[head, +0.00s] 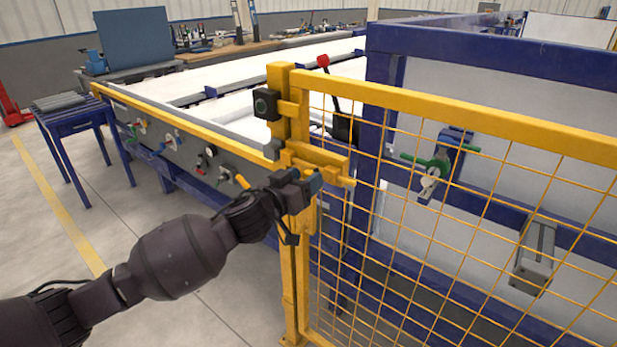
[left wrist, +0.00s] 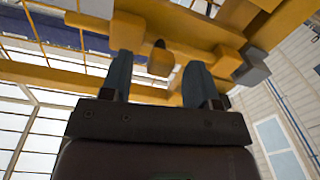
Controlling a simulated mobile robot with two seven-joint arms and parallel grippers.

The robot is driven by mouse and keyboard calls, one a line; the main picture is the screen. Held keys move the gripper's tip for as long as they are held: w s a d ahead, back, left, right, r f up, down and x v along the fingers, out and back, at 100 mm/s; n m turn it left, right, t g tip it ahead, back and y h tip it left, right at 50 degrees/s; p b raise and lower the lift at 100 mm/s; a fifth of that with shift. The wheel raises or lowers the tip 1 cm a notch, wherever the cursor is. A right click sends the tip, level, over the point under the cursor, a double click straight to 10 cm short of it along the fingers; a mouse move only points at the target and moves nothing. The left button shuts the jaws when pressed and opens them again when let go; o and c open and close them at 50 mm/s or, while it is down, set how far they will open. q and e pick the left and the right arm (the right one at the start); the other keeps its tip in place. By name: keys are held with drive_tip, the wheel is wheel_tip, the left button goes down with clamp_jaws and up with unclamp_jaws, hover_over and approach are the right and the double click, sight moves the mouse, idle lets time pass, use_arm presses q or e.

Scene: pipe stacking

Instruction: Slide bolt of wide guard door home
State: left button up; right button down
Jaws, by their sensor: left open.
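The wide guard door (head: 470,120) is a yellow frame with wire mesh, standing in front of the blue machine frame. A yellow bolt assembly (head: 318,157) sits by the yellow post at the door's left edge. My left gripper (head: 312,183) is at this assembly, just below and in front of it. Contact with the knob cannot be told. My right gripper is not in view.
A black switch box (head: 266,104) is on the yellow post. A red-knobbed lever (head: 323,61) stands behind the door. A long conveyor table with valves on its side (head: 175,140) runs to the left. A small blue table (head: 68,115) stands at far left, with open floor in front.

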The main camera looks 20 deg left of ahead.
use_arm(q)
drive_tip(key=shift+x, duration=0.95)
drive_tip(key=shift+c, duration=0.3)
drive_tip(key=shift+a, duration=0.1)
clamp_jaws()
